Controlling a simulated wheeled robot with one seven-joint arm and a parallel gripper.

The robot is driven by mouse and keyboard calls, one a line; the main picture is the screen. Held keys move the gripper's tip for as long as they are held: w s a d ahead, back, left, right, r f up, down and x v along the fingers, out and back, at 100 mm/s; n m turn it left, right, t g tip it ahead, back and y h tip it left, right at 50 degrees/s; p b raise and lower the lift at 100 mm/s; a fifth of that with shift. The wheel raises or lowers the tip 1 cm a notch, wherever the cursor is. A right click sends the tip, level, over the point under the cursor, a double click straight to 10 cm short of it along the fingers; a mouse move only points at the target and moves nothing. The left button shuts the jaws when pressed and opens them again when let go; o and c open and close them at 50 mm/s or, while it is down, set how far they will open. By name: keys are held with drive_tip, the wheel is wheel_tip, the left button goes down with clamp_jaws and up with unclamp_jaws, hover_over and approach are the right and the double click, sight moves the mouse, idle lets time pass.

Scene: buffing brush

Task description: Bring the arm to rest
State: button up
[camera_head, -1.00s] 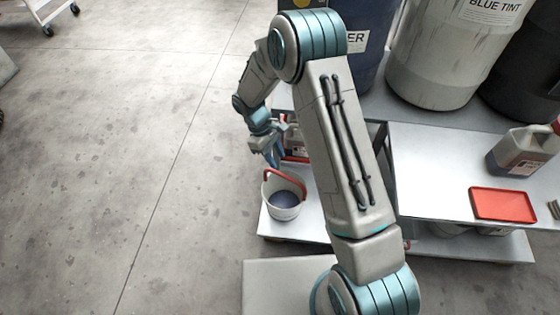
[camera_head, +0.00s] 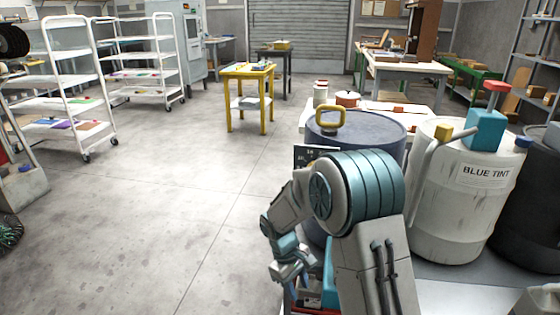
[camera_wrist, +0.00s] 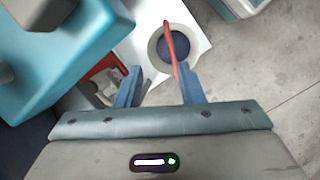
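My gripper (camera_head: 290,288) hangs from my bent arm at the lower middle of the head view. In the wrist view its two blue fingers (camera_wrist: 160,72) stand apart, with nothing seen gripped between them. A pale bucket (camera_wrist: 153,45) with a red handle (camera_wrist: 169,42) and dark contents stands beyond the fingertips on a white surface. The handle appears between the fingers in that view, with the bucket farther off; I cannot tell the exact gap. The bucket is not seen in the current head view.
A teal object (camera_wrist: 55,60) is close at left in the wrist view. White shelf carts (camera_head: 75,75) and a yellow table (camera_head: 248,85) stand farther back.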

drive_tip(key=s+d+r+m+t+y+p, duration=0.1)
drive_tip(key=s+d+r+m+p, duration=0.2)
drive_tip(key=r, duration=1.1)
drive_tip(key=s+d+r+m+t+y+p, duration=0.1)
drive_tip(key=s+d+r+m+t+p, duration=0.1)
drive_tip(key=s+r+p, duration=0.7)
drive_tip(key=s+d+r+m+t+y+p, duration=0.1)
drive_tip(key=s+d+r+m+p, duration=0.3)
drive_tip(key=r, duration=1.5)
drive_tip(key=s+d+p, duration=0.1)
drive_tip(key=s+p, duration=0.2)
drive_tip(key=p, duration=0.3)
drive_tip(key=shift+r, duration=0.35)
drive_tip(key=shift+s+r+t, duration=0.2)
drive_tip(key=shift+t, duration=0.1)
drive_tip(key=shift+c, duration=0.8)
drive_tip(key=shift+s, duration=0.1)
clamp_jaws()
drive_tip(key=shift+s+d+f, duration=0.1)
drive_tip(key=shift+d, duration=0.05)
